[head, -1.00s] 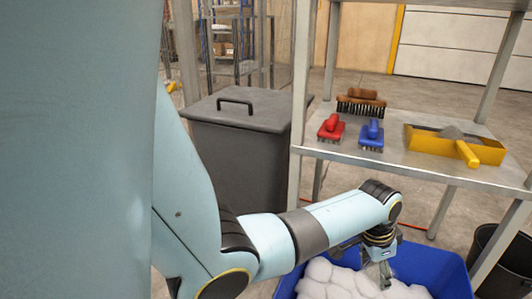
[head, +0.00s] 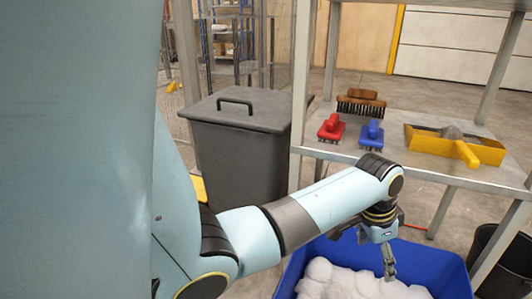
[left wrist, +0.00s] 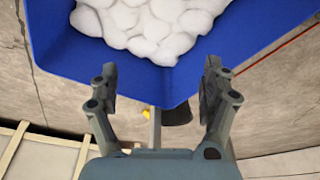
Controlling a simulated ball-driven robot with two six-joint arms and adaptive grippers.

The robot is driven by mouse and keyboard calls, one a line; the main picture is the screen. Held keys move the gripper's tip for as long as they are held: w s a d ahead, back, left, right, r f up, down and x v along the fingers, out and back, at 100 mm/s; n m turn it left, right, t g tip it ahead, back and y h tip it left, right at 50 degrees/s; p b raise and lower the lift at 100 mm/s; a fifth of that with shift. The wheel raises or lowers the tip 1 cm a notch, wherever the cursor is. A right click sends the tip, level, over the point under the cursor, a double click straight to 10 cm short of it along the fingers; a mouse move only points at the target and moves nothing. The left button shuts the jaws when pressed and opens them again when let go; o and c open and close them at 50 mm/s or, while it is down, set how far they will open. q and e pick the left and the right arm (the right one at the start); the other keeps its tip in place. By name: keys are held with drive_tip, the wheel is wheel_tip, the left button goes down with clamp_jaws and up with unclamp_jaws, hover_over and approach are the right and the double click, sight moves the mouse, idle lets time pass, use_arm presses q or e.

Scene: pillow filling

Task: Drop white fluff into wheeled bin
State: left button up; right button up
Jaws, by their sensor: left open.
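White fluff (head: 345,284) lies heaped in a blue bin (head: 425,262) at the bottom of the head view. In the left wrist view the fluff (left wrist: 150,25) fills the upper middle, inside the blue walls (left wrist: 75,62). My left gripper (head: 389,268) points down over the fluff. In the left wrist view its two fingers (left wrist: 158,80) are spread wide with nothing between them. A dark grey bin (head: 240,145) with a closed, handled lid stands behind my left arm; no wheels show on it. My right gripper is not in view.
A metal shelf (head: 335,152) stands beside the bins, holding a red brush (head: 330,128), a blue brush (head: 371,134), a brown brush (head: 361,103) and a yellow tray (head: 430,143). A black bucket (head: 500,255) is at the right edge.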

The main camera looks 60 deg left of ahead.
use_arm(q)
drive_tip(key=v, duration=0.6)
drive_tip(key=shift+s+r, duration=0.1)
drive_tip(key=shift+r, duration=0.05)
